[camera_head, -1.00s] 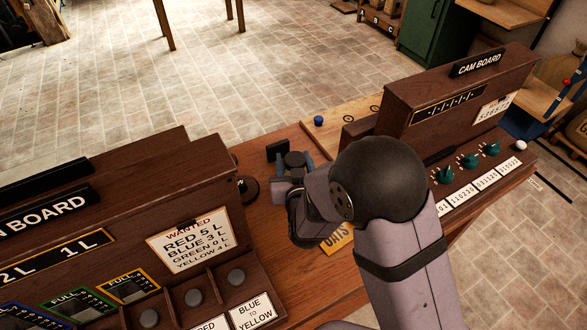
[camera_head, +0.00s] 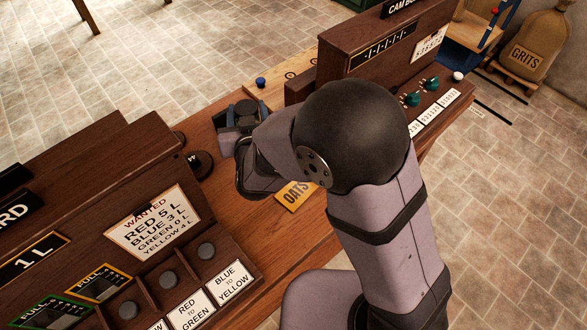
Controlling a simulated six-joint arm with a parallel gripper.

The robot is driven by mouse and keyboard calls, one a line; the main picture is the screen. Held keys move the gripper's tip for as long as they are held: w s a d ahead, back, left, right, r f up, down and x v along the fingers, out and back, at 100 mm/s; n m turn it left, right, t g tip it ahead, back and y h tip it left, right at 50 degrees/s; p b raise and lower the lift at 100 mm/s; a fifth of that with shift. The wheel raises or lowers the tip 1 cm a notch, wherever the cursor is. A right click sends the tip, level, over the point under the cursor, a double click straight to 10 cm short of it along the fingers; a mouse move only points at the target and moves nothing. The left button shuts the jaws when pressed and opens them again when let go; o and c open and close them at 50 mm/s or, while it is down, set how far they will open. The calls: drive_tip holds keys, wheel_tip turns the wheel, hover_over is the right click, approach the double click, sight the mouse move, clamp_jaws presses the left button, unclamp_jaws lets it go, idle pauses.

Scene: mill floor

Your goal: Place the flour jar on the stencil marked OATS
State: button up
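The yellow stencil marked OATS (camera_head: 294,194) lies on the wooden bench top, partly covered in this view by my arm. My gripper (camera_head: 243,115) is over the bench, up and to the left of the stencil in the picture. A dark round shape shows between bluish-grey parts at my gripper's end. I cannot tell whether it is part of my gripper or something held, nor whether the fingers are open or shut. I cannot make out the flour jar for certain.
A dark round object (camera_head: 198,163) sits left of my gripper. The board with the WANTED card (camera_head: 155,225) stands at the left, and the cam board (camera_head: 375,45) at the right. A blue knob (camera_head: 261,82) is beyond my gripper. A GRITS sack (camera_head: 533,50) stands far right.

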drive_tip(key=s+d+m+h+p, duration=0.2)
drive_tip(key=s+d+m+h, duration=0.15)
drive_tip(key=d+h, duration=0.3)
drive_tip(key=m+g+h+p, duration=0.2)
drive_tip(key=m+h, duration=0.3)
drive_tip(key=m, duration=0.1)
hover_over(296, 192)
drive_tip(key=w+d, duration=0.3)
drive_tip(key=w, duration=0.1)
drive_tip(key=shift+n, duration=0.25)
drive_tip(key=shift+w+a+f, duration=0.1)
drive_tip(key=shift+w+f, duration=0.05)
drive_tip(key=shift+f, duration=4.55)
drive_tip(key=shift+f, duration=0.2)
drive_tip(key=o, duration=1.3)
drive_tip(key=shift+r, duration=0.15)
drive_tip(key=shift+y, duration=0.35)
drive_tip(key=b+v, duration=0.1)
drive_tip(key=v, duration=0.4)
drive_tip(key=shift+a, duration=0.25)
drive_tip(key=shift+d+r, duration=0.15)
drive_tip(key=shift+r, duration=1.55)
drive_tip(key=shift+d+r, duration=0.1)
drive_tip(key=shift+r, duration=1.65)
